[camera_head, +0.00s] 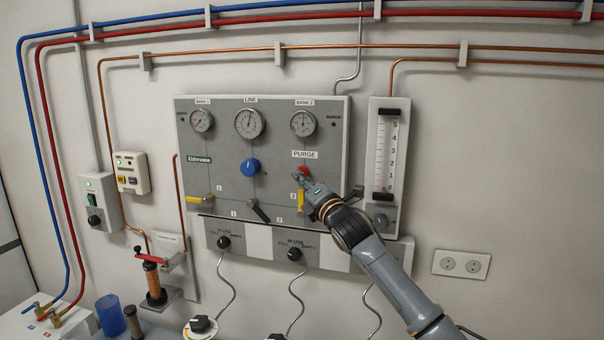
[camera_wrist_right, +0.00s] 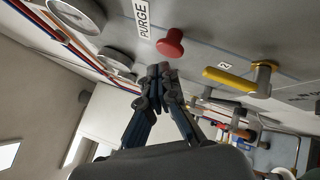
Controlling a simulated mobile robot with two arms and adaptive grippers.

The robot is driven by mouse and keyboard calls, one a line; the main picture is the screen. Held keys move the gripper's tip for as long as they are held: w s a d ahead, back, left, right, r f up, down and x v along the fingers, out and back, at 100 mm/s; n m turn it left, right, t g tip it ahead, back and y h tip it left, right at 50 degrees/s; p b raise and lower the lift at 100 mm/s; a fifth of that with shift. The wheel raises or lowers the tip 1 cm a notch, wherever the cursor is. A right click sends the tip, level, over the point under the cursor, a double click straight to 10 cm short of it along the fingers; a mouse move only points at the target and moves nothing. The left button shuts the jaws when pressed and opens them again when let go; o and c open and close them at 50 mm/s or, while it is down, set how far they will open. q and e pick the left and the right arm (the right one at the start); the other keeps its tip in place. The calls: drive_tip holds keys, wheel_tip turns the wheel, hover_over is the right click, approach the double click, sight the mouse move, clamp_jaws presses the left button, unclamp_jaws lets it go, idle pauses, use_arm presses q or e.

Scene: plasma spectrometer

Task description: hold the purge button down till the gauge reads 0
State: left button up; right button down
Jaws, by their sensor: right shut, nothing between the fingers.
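The red purge button (camera_head: 303,171) is on the grey wall panel (camera_head: 225,170), under the PURGE label. In the right wrist view the button (camera_wrist_right: 171,44) stands out from the panel. My right gripper (camera_head: 297,178) is shut and empty, its fingertips close by the button. In the wrist view the gripper tips (camera_wrist_right: 158,70) show beside the button cap; I cannot tell if they touch it. Three round gauges, BANK 1 (camera_head: 201,121), LINE (camera_head: 249,123) and BANK 2 (camera_head: 303,123), sit above; their readings are too small to tell. My left gripper is not in view.
A yellow lever (camera_head: 301,201) is just below the button, and it shows in the wrist view (camera_wrist_right: 230,78). A blue knob (camera_head: 250,167) and a dark lever (camera_head: 259,211) are to the left. A flow meter (camera_head: 386,150) stands right of the panel.

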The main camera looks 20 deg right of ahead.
drive_tip(key=shift+w, duration=0.1)
drive_tip(key=shift+w+d+p, duration=0.25)
drive_tip(key=shift+p, duration=0.05)
drive_tip(key=shift+w+d+r+p, duration=0.1)
drive_tip(key=shift+w+d+p, duration=0.25)
drive_tip(key=shift+w, duration=0.15)
idle(2.0)
idle(2.1)
drive_tip(key=shift+s+a+f, duration=0.2)
drive_tip(key=shift+s+a, duration=0.3)
drive_tip(key=shift+s, duration=0.25)
drive_tip(key=shift+s+a+b, duration=0.2)
drive_tip(key=shift+s+a, duration=0.55)
drive_tip(key=shift+s, duration=0.3)
drive_tip(key=shift+s+a+b, duration=0.2)
drive_tip(key=shift+s+a, duration=0.5)
drive_tip(key=shift+s, duration=0.35)
